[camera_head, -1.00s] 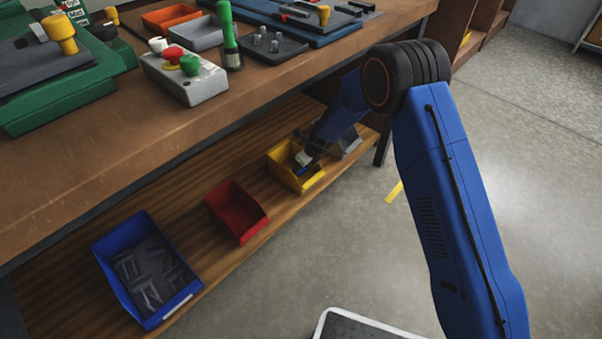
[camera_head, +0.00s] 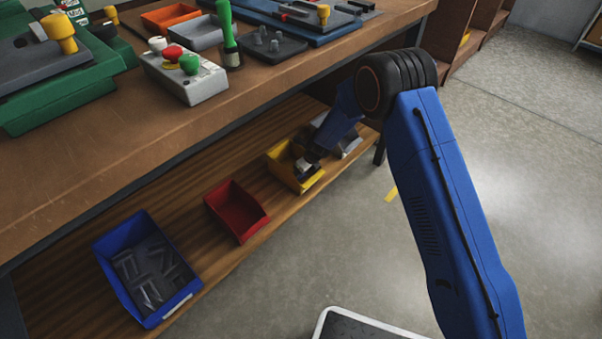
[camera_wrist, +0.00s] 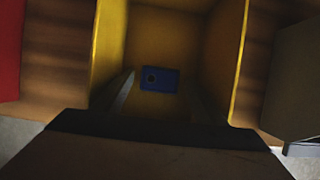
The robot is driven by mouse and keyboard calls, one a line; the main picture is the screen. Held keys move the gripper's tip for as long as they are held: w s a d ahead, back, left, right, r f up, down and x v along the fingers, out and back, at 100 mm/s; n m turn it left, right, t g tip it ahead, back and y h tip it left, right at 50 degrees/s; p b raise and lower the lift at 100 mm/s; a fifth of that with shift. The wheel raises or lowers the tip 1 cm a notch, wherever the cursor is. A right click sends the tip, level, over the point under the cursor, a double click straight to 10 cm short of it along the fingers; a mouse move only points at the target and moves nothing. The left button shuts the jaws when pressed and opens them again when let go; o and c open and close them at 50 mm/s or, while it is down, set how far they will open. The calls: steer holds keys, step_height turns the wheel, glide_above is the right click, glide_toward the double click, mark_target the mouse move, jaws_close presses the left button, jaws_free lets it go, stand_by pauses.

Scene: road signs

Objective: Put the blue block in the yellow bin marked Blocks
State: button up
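The yellow bin (camera_head: 281,173) stands on the lower shelf beneath the bench; in the wrist view its yellow side wall (camera_wrist: 107,45) rises left of my fingers. The blue block (camera_wrist: 159,79) lies inside the bin, apparently on its floor. My gripper (camera_head: 305,170) points down into the bin. In the wrist view my gripper (camera_wrist: 160,98) has its two fingers spread, one on each side of the block, with gaps between them and it. In the head view my gripper hides the block. No lettering on the bin is readable.
A red bin (camera_head: 236,211) stands left of the yellow bin, and a blue bin (camera_head: 147,268) with grey parts stands farther left. A grey bin (camera_head: 350,147) is close on the right. The bench top (camera_head: 130,160) overhangs the shelf.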

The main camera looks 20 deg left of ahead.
steer(key=v, duration=1.2)
steer(key=shift+r, duration=0.1)
